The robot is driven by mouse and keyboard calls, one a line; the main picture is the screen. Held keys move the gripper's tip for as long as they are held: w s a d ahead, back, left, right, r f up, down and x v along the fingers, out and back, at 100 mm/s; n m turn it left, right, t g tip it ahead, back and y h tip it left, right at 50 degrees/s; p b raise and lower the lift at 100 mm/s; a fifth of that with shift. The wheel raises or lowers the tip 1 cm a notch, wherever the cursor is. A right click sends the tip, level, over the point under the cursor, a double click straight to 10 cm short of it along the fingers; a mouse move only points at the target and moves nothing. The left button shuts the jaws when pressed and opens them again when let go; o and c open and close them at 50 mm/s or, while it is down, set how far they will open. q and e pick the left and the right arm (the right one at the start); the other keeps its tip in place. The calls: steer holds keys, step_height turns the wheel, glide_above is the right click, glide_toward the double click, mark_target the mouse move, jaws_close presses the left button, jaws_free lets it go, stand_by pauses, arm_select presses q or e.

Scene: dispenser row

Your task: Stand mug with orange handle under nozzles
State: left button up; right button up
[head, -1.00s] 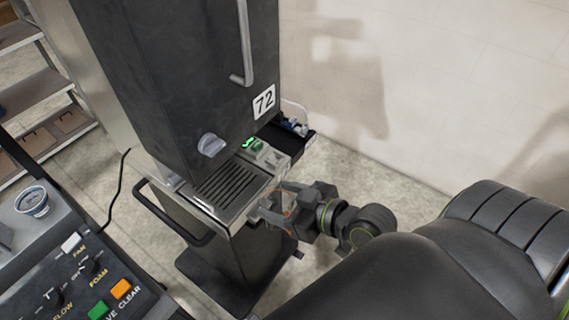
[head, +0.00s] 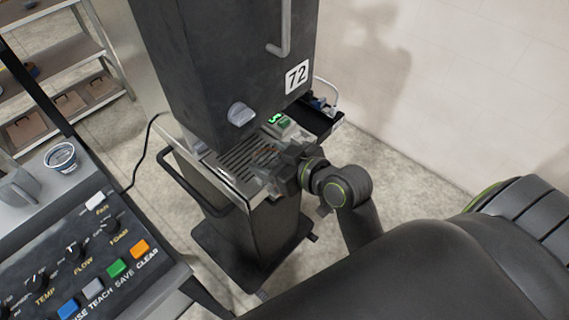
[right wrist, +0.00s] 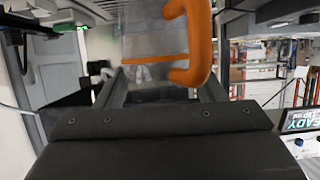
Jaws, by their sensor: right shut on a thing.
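The clear mug with the orange handle (right wrist: 200,40) fills the top middle of the right wrist view. In the head view the mug (head: 266,158) shows faintly over the right part of the slotted drip grate (head: 238,165). My right gripper (head: 279,164) is shut on the mug, reaching in from the right. I cannot tell whether the mug's base touches the grate. The nozzles are hidden by the dark dispenser housing (head: 225,50) marked 72. My left gripper is not in view.
A knob (head: 240,114) sticks out of the housing above the grate. A rail handle (head: 185,185) runs along the front left. A control panel (head: 90,260), a patterned cup (head: 60,157) and a grey mug (head: 18,188) are at the left. Open floor lies at the right.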

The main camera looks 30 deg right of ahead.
steer(key=shift+r+b+x, duration=0.15)
steer(key=shift+b+x, duration=0.4)
steer(key=shift+x, duration=0.95)
steer(key=shift+r+b+x, duration=0.2)
steer(key=shift+b+x, duration=0.35)
steer(key=shift+x, duration=0.95)
steer(key=shift+r+b+x, duration=0.15)
steer(key=shift+b+x, duration=0.4)
steer(key=shift+x, duration=0.9)
steer(key=shift+w+a+f, duration=0.1)
steer(key=shift+w+f, duration=0.1)
steer(key=shift+f, duration=0.35)
steer(key=o, duration=1.1)
